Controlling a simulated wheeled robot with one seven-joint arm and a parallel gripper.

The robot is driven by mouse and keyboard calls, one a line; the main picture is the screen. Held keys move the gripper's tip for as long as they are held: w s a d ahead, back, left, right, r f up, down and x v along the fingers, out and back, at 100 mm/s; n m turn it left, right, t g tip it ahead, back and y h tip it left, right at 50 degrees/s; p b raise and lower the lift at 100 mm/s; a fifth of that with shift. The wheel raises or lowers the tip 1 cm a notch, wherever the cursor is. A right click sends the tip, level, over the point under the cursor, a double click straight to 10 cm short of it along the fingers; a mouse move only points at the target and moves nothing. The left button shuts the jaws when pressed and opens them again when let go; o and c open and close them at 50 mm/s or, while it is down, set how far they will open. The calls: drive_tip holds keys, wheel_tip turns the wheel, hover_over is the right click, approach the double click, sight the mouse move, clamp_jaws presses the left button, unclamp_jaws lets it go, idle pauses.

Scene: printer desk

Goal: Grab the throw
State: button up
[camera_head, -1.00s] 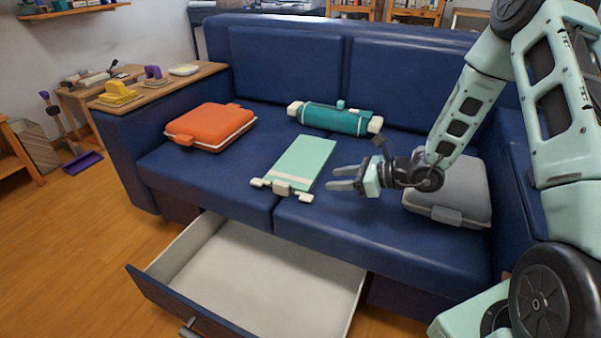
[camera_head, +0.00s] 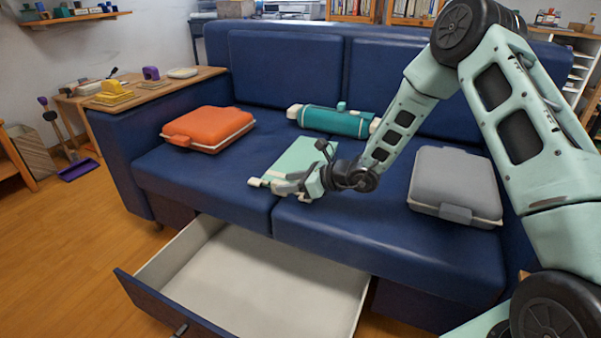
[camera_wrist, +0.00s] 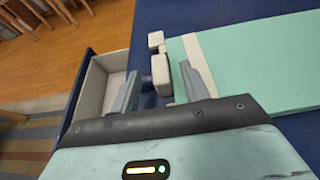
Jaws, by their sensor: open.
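The throw appears to be the flat, folded mint-green piece (camera_head: 293,157) lying on the sofa seat. It has a cream band and cream handle blocks at its front end, and also shows in the wrist view (camera_wrist: 255,65). My gripper (camera_head: 281,187) is open at this front end and covers part of it in the head view. In the wrist view a cream handle block (camera_wrist: 161,75) shows between the two spread fingers; contact cannot be told. A teal roll (camera_head: 335,121) with cream ends lies behind, against the backrest.
The blue sofa (camera_head: 200,178) also carries an orange case (camera_head: 208,128) at left and a grey case (camera_head: 455,182) at right. A drawer (camera_head: 152,306) stands pulled out below the seat, empty. A wooden side table (camera_head: 180,82) holds small items.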

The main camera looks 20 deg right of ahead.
drive_tip(key=shift+w+a+f, duration=0.2)
drive_tip(key=shift+w+a, duration=0.15)
clamp_jaws()
